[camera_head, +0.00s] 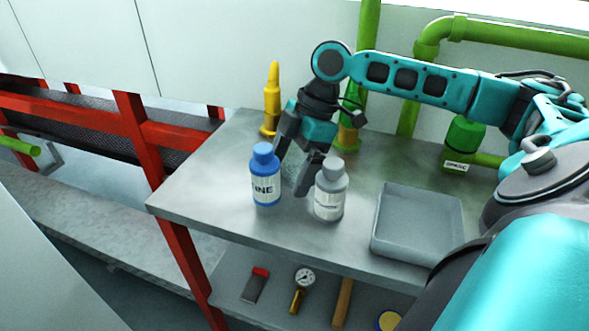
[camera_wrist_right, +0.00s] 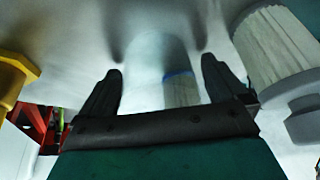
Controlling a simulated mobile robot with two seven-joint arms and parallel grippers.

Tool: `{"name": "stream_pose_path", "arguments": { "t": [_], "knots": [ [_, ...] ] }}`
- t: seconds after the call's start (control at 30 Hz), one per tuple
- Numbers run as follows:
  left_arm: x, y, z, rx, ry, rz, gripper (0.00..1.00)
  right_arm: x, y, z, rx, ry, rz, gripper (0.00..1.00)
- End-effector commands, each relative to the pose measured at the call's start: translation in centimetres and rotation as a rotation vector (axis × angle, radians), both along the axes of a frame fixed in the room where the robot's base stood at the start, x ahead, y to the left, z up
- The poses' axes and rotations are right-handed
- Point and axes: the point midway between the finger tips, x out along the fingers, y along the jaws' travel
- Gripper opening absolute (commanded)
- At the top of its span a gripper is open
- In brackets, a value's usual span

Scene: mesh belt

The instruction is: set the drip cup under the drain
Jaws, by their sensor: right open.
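A clear, see-through cup-like thing (camera_wrist_right: 158,48), likely the drip cup, stands between the fingers of my right gripper in the right wrist view. In the head view it is a faint patch (camera_head: 296,172) between two bottles, partly hidden by the fingers. My right gripper (camera_head: 297,165) is open and low over the bench, with its fingers (camera_wrist_right: 162,88) on either side of the clear thing. A green drain-like fitting (camera_head: 465,134) with a small label (camera_head: 455,167) stands at the back right; the label is too small to read surely. My left gripper is not in view.
A blue bottle (camera_head: 265,182) and a grey bottle (camera_head: 330,196) stand close to the right gripper. A grey tray (camera_head: 380,222) lies at the right of the metal bench (camera_head: 205,195). A yellow fitting (camera_head: 271,105) stands behind. Tools lie on the lower shelf.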

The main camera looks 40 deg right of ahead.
Motion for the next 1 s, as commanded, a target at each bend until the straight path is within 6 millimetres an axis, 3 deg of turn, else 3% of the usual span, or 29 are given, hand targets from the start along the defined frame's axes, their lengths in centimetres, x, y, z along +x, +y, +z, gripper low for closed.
{"name": "stream_pose_path", "arguments": {
  "t": [0.17,0.8,1.0],
  "knots": [
    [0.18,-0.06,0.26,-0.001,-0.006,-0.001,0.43,0.01,0.0,0.01,0.0,-0.001,0.0,0.98],
    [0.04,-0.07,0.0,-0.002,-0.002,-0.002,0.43,0.01,-0.05,0.05,-0.001,-0.001,0.0,0.39],
    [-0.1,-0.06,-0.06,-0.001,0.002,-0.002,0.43,0.02,-0.04,0.18,-0.001,-0.001,0.0,0.38]
  ]
}}
